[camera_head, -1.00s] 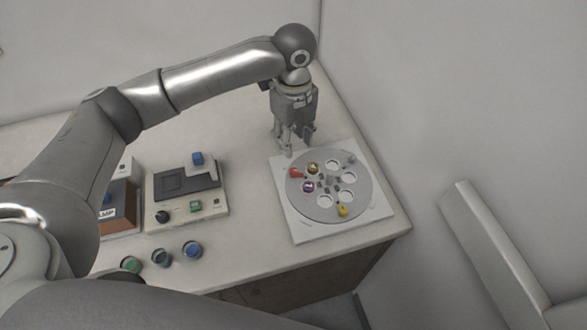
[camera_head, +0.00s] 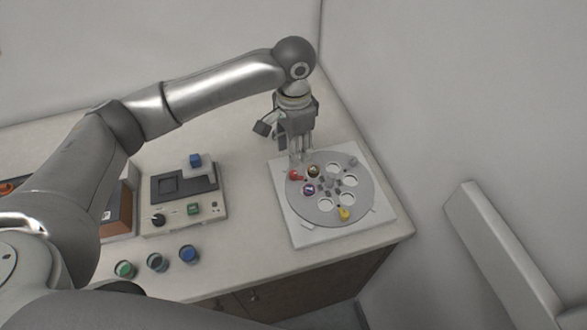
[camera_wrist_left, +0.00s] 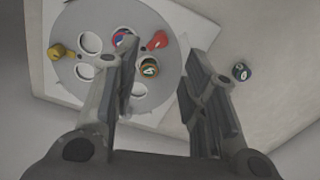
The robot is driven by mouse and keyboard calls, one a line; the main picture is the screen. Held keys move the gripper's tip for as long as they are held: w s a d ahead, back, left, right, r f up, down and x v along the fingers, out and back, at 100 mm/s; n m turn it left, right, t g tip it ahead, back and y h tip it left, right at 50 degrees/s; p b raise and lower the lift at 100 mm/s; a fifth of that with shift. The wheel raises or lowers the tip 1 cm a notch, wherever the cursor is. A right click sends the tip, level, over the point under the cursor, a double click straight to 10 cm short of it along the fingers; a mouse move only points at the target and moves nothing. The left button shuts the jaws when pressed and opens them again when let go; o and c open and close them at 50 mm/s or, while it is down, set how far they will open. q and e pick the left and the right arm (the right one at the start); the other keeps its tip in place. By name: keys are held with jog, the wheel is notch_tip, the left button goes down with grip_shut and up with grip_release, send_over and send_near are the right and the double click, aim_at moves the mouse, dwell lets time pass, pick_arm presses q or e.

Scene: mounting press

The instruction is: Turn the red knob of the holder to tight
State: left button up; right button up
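The holder is a round grey disc (camera_head: 328,207) with several holes on a white square plate. Its red knob (camera_head: 294,175) is at the disc's left edge, and it also shows in the wrist view (camera_wrist_left: 157,41). A yellow knob (camera_head: 344,214) and a grey knob (camera_head: 352,161) are on other parts of the rim. My left gripper (camera_head: 300,158) points down over the rim beside the red knob. In the wrist view its fingers (camera_wrist_left: 160,82) are apart with nothing between them; the red knob is beyond their tips. My right gripper is out of view.
Two round samples, one dark gold (camera_head: 313,171) and one purple (camera_head: 308,190), sit in the holder's holes. A press unit (camera_head: 185,205) and several coloured cups (camera_head: 157,262) are to the left. A small dark round item (camera_wrist_left: 240,72) lies beside the plate.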

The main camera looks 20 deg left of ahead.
aim_at(293, 173)
pick_arm(q)
notch_tip(293, 173, down, 9)
jog(key=shift+r+p, duration=0.1)
jog(key=shift+p, duration=0.4)
grip_shut()
